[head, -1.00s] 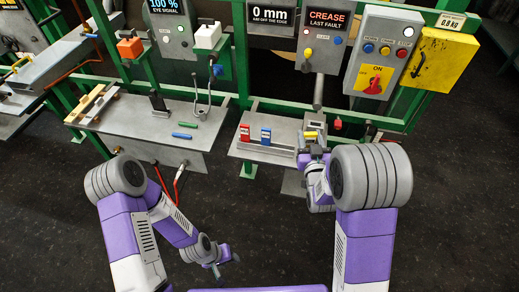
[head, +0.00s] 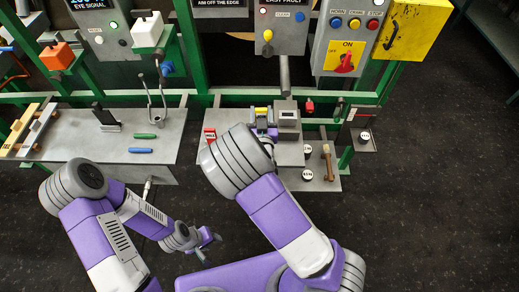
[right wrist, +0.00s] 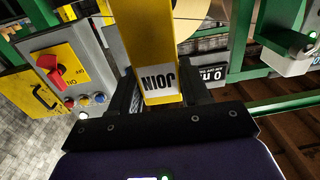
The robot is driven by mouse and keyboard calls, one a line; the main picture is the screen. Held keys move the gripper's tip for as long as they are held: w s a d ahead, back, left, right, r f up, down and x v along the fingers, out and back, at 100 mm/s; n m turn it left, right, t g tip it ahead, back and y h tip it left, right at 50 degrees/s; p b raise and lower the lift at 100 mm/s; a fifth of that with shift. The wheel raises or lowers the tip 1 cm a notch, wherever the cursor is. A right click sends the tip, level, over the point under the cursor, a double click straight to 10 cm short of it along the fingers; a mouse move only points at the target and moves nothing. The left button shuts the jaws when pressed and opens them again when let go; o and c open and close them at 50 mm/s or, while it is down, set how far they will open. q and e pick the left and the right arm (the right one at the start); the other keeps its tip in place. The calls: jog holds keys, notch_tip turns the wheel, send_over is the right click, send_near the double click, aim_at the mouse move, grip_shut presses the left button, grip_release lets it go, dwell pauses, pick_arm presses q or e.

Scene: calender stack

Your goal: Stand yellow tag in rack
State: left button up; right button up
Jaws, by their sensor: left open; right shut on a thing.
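The yellow tag (head: 262,111) is in my right gripper (head: 265,130), just left of the small grey box on the right shelf. In the right wrist view the yellow tag (right wrist: 152,50) rises between the fingers, with a white JOIN label near the grip. A red tag (head: 209,134) shows at the shelf's left end. My right arm covers most of the rack and anything beside the red tag. I cannot tell whether the yellow tag touches anything below. My left gripper (head: 211,240) is open and empty, low in front of the shelves.
The grey box (head: 288,114) stands close right of my right gripper. White-topped round weights (head: 308,150) and a wooden-handled tool (head: 327,160) are on the shelf's right part. The left shelf (head: 80,150) holds green (head: 145,136) and blue (head: 140,150) pieces. Open floor lies right.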

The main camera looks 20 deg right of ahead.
jog(key=shift+w+a+f+h, duration=0.1)
jog(key=shift+a+f+h, duration=0.1)
jog(key=shift+f+h, duration=0.15)
jog(key=shift+m, duration=0.3)
notch_tip(320, 180, down, 10)
jog(key=shift+d+r+b, duration=0.1)
jog(key=shift+b, duration=1.05)
jog(key=shift+f+b, duration=0.25)
jog(key=shift+b, duration=0.05)
jog(key=o, duration=1)
jog(key=shift+o, duration=0.2)
jog(key=shift+r, duration=0.15)
